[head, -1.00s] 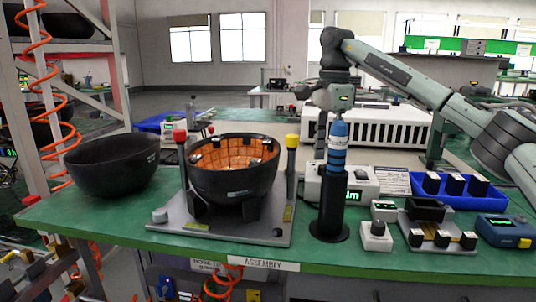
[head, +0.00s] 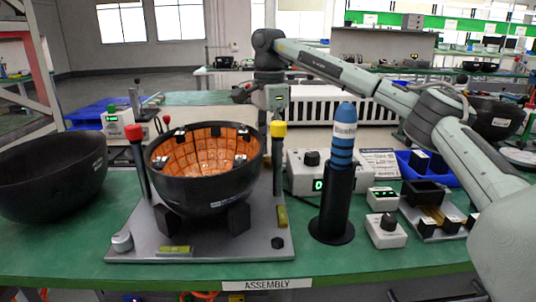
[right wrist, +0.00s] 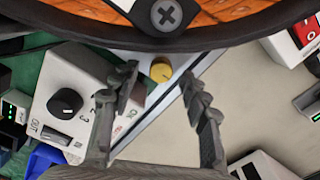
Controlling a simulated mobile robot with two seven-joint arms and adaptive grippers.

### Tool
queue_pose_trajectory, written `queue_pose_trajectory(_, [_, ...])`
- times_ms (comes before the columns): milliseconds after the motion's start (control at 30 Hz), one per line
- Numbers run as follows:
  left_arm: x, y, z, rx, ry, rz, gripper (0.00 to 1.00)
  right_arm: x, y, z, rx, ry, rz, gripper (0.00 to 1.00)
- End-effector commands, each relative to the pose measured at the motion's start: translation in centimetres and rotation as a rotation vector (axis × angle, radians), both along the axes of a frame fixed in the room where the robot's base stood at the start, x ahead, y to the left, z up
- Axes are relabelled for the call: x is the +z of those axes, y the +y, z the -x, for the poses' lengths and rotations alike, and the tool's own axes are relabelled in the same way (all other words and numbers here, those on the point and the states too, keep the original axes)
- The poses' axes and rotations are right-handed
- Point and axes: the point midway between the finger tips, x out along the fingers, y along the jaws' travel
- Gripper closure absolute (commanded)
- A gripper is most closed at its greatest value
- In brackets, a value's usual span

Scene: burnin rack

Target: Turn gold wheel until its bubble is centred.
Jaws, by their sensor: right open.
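The gold wheel (right wrist: 161,69) shows in the right wrist view as a small round knob beside the dark bowl's rim. My right gripper (right wrist: 160,88) is open, with one finger on each side of the wheel in the picture; I see no contact. In the head view my right gripper (head: 263,118) is behind the bowl (head: 208,190), partly hidden. I cannot pick out the wheel there for certain. Two yellow-green level vials, one at the front (head: 174,250) and one at the right (head: 282,215), sit on the grey plate (head: 225,247). Their bubbles are too small to read. My left gripper is not in view.
A red-capped post (head: 136,145) and a yellow-capped post (head: 278,145) rise beside the bowl. A blue-handled tool (head: 343,140) stands in a black holder. A white knob box (head: 302,178) is close to the right gripper. Another black bowl (head: 50,175) is at left.

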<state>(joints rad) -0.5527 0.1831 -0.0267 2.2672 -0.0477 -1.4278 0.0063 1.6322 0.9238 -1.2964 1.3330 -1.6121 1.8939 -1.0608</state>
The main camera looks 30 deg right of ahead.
Motion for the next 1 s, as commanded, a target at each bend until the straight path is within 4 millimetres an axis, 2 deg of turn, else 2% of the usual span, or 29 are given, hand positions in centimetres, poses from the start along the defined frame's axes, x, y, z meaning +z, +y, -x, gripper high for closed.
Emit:
queue_pose_trajectory(133, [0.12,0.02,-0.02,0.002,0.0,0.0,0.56,-1.13,-0.01,0.03,0.0,0.001,0.0,0.54])
queue_pose_trajectory(400, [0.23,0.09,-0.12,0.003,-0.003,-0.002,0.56,-1.28,0.0,0.02,0.0,0.0,0.0,0.54])
queue_pose_trajectory(767, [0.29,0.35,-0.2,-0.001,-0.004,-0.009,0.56,-1.25,0.01,0.02,0.001,0.0,0.0,0.98])
queue_pose_trajectory(800, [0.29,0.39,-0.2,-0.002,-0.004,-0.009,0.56,-1.25,0.01,0.03,0.001,0.0,0.0,1.0])
queue_pose_trajectory(1000, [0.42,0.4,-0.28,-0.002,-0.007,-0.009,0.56,-1.19,0.03,0.04,-0.008,0.001,-0.001,1.0])
